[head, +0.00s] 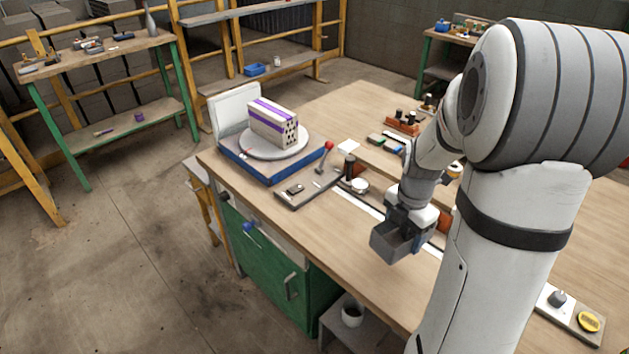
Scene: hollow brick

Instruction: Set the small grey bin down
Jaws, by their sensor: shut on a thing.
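The small grey bin (387,245) is an open-topped box in the lower middle of the head view, by the front edge of the wooden workbench (300,226). My gripper (405,222) is shut on the bin's far side from above. The fingertips are partly hidden by the bin and the gripper body. The bin looks roughly level. I cannot tell from this view whether its base touches the bench or hangs a little above it.
A hollow brick with purple bands (273,122) sits on a round turntable (252,145) on a blue base at the bench's far left corner. A tray with small items (308,188), a white strip and a red-knobbed lever (327,152) lie between. Bare wood lies left of the bin.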

